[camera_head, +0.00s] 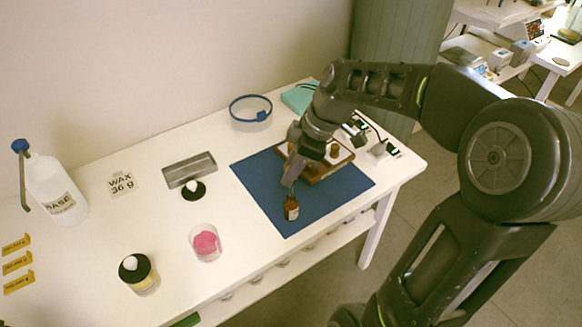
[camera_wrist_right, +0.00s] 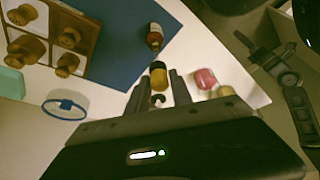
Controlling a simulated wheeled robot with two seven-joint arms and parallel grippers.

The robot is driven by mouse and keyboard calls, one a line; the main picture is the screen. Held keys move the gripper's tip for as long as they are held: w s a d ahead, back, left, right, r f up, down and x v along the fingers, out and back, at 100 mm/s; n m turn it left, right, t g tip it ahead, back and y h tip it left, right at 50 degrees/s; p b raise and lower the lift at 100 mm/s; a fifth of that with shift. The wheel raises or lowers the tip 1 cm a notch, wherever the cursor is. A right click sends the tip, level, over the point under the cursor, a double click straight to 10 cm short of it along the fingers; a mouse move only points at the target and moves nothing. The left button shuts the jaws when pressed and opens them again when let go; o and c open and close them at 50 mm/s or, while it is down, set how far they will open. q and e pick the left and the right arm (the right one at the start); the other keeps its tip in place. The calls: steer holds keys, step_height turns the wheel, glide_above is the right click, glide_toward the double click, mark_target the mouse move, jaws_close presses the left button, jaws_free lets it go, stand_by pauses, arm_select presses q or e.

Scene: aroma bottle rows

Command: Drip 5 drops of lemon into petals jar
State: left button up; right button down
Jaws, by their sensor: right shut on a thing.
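The petals jar (camera_head: 206,244) is a clear glass with pink contents, standing open at the front middle of the white table. It also shows in the wrist view (camera_wrist_right: 205,78). A small brown bottle with a pale label (camera_head: 291,210) stands on the blue mat; it also shows in the wrist view (camera_wrist_right: 155,37). My right gripper (camera_head: 289,182) is just above this bottle. In the wrist view its fingers (camera_wrist_right: 158,84) are shut on a small amber-and-black piece (camera_wrist_right: 158,72) that looks like a cap. I cannot read which scent the bottle is. My left gripper is out of view.
A black lid with a white knob (camera_head: 193,190), a metal tray (camera_head: 189,170), a black-topped jar (camera_head: 138,274) and a white BASE bottle (camera_head: 55,190) stand to the left.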

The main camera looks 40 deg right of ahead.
mark_target(291, 197)
steer(key=shift+f+b, duration=2.35)
steer(key=shift+f, duration=0.45)
steer(key=c, duration=1.8)
jaws_free()
steer(key=shift+r, duration=0.15)
step_height(291, 197, up, 8)
steer(key=p, duration=0.6)
steer(key=shift+r, duration=0.2)
